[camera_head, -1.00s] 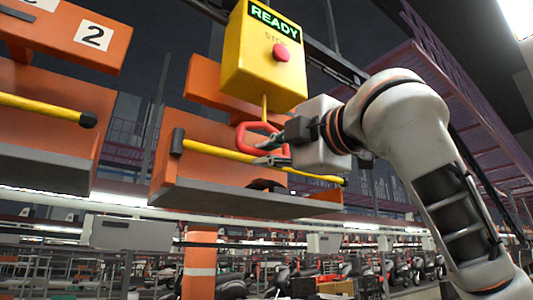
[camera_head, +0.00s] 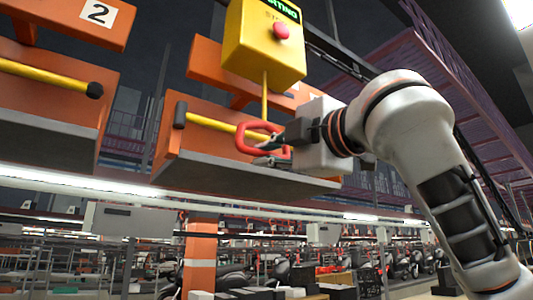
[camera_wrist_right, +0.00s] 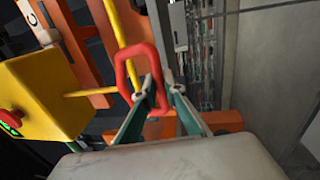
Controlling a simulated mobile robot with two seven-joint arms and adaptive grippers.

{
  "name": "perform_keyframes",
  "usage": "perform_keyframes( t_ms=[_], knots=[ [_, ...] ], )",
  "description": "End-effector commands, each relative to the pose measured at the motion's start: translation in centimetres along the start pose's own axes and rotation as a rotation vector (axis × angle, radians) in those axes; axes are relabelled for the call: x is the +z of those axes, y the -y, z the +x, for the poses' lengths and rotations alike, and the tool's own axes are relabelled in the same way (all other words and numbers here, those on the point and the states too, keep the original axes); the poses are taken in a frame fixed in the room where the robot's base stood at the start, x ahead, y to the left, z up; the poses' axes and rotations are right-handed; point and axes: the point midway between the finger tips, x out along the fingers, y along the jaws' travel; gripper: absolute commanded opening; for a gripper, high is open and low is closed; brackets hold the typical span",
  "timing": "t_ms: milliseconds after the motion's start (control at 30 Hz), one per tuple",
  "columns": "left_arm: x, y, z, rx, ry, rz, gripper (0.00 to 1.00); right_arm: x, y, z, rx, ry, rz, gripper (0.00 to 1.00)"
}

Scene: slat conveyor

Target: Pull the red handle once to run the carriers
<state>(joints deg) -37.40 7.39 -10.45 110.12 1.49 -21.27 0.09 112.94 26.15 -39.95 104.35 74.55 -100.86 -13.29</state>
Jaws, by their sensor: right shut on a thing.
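The red handle (camera_head: 241,141) is a loop at the lower end of a yellow rod (camera_head: 264,98) under the yellow control box (camera_head: 258,48). The box has a red stop button (camera_head: 281,31) and a green-lettered display (camera_head: 282,8), partly cut off at the top edge. My right gripper (camera_head: 268,151) is shut on the handle's side. In the right wrist view, the handle (camera_wrist_right: 123,72) passes between the fingertips (camera_wrist_right: 158,93). The left gripper is out of view.
An orange carrier (camera_head: 168,136) with a yellow bar and grey shelf hangs just behind the handle. Another carrier (camera_head: 52,85), beneath a plate marked 2, hangs at the left. A purple railed walkway (camera_head: 440,95) runs overhead on the right.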

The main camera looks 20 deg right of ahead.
Motion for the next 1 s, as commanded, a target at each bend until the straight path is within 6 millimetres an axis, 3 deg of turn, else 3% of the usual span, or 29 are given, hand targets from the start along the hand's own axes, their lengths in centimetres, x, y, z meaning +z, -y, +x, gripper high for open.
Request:
perform_keyframes(
  t_ms=[633, 933, 1000],
  knots=[
    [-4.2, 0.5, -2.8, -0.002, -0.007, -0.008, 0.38, -0.1, -5.5, 0.9, -0.002, -0.002, 0.000, 0.00],
    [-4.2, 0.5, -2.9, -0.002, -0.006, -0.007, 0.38, -0.1, -5.8, 0.9, -0.001, -0.002, 0.000, 0.00],
    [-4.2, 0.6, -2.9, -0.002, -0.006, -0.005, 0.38, -0.1, -5.8, 0.9, -0.001, -0.002, 0.000, 0.23]
  ],
)
